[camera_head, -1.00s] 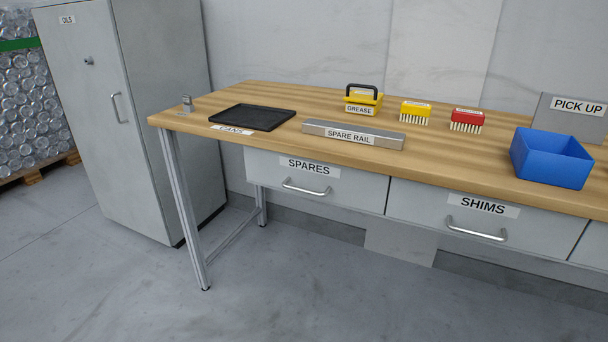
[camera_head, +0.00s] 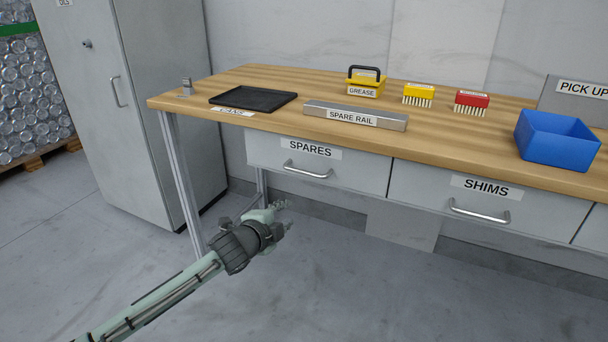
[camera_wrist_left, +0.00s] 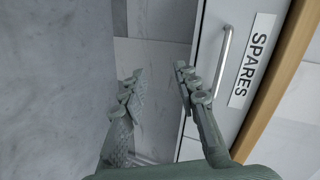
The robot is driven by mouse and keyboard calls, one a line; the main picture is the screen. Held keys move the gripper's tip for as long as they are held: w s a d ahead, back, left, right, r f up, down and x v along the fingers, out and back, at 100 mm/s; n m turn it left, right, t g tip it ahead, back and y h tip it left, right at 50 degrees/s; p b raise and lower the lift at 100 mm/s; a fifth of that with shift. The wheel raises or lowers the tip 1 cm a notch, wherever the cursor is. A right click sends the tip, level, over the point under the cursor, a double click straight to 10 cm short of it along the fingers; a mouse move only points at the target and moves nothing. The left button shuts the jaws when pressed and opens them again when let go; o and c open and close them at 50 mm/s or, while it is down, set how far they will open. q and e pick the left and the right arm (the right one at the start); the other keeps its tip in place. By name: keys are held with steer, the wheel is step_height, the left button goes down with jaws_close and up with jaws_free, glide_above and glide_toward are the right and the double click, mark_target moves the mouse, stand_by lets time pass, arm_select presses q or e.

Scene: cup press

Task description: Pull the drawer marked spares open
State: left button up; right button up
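The drawer marked spares (camera_head: 345,172) is shut under the left part of the bench, with its label at upper left and a metal bar handle (camera_head: 307,170) on its front. My left gripper (camera_head: 283,214) is below and in front of this drawer, apart from it. In the left wrist view the gripper (camera_wrist_left: 158,85) is open, with its two fingers apart and nothing between them. There the spares handle (camera_wrist_left: 223,62) stands to the right of the fingers, not between them. My right gripper is not in view.
The shims drawer (camera_head: 530,212) is shut to the right. The wooden bench top (camera_head: 280,128) carries a black tray (camera_head: 252,100), a spare rail block (camera_head: 356,115), a grease box (camera_head: 365,84) and a blue bin (camera_head: 556,140). A grey cabinet (camera_head: 130,110) stands left. The floor in front is clear.

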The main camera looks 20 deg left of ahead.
mark_target(303, 173)
arm_select(q)
steer(key=w+r+m+t+h, duration=0.15)
steer(key=w+r+m, duration=0.25)
steer(key=r, duration=0.4)
steer(key=shift+t+y, duration=0.25)
steer(key=x, duration=0.5)
steer(key=shift+w+d+f, duration=0.1)
steer(key=shift+w+f, duration=0.1)
steer(key=shift+w, duration=0.15)
steer(key=shift+w+f, duration=0.2)
steer(key=shift+w, duration=0.4)
jaws_close()
